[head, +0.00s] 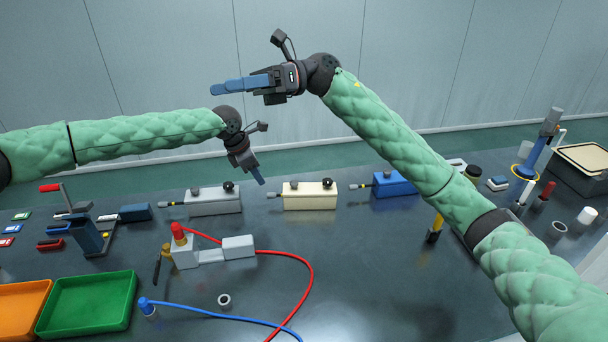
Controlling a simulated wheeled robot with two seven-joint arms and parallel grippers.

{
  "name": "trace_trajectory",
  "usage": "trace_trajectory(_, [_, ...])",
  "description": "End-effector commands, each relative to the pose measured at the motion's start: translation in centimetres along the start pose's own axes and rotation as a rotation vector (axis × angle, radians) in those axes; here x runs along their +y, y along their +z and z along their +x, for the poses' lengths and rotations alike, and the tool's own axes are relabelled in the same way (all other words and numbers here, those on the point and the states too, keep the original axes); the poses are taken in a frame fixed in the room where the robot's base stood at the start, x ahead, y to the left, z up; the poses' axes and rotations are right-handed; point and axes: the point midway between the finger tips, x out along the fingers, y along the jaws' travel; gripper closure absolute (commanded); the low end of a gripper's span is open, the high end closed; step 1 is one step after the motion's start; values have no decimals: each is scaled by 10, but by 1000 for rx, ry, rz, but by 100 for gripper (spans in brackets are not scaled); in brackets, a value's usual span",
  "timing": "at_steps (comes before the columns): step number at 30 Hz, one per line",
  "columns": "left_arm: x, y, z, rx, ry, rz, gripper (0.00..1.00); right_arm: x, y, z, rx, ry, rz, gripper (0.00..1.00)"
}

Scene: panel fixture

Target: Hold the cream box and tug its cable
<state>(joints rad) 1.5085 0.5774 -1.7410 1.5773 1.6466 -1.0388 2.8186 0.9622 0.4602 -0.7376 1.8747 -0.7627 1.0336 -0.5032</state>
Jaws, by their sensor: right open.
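The cream box (309,201) stands on the dark table near its back edge, with dark knobs on top. A short dark and yellow cable end (275,194) sticks out of its left side. My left gripper (260,180) points down, above and a little left of that cable end in the picture, apart from it. Its blue fingers are seen edge-on, so I cannot tell their opening. My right gripper (228,88) is open and empty, high above the table, pointing left.
A grey box (213,204) stands left of the cream box and a blue box (394,186) right of it. Green (90,303) and orange (20,307) trays lie front left. Red (312,275) and blue (210,313) cables cross the front.

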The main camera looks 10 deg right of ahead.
Motion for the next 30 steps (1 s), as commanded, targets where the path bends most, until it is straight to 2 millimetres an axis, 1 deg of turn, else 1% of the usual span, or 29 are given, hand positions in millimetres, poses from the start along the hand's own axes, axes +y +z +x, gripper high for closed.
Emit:
trace_trajectory(1, [0, 0, 0, 0, 0, 0, 64, -8, -9, 0, 41, -28, 3, 20])
trace_trajectory(8, [0, 0, 0, 0, 0, 0, 64, -48, -62, -7, 200, -184, -38, 20])
trace_trajectory(13, [0, 0, 0, 0, 0, 0, 64, -85, -112, -24, 358, -329, -77, 20])
trace_trajectory(15, [0, 0, 0, 0, 0, 0, 64, -101, -134, -35, 430, -393, -95, 20])
trace_trajectory(18, [0, 0, 0, 0, 0, 0, 64, -120, -162, -51, 527, -474, -118, 20])
trace_trajectory(21, [0, 0, 0, 0, 0, 0, 64, -134, -183, -67, 607, -541, -138, 20])
trace_trajectory(24, [0, 0, 0, 0, 0, 0, 64, -145, -201, -80, 674, -594, -153, 20])
trace_trajectory(30, [0, 0, 0, 0, 0, 0, 64, -166, -229, -110, 806, -683, -174, 20])
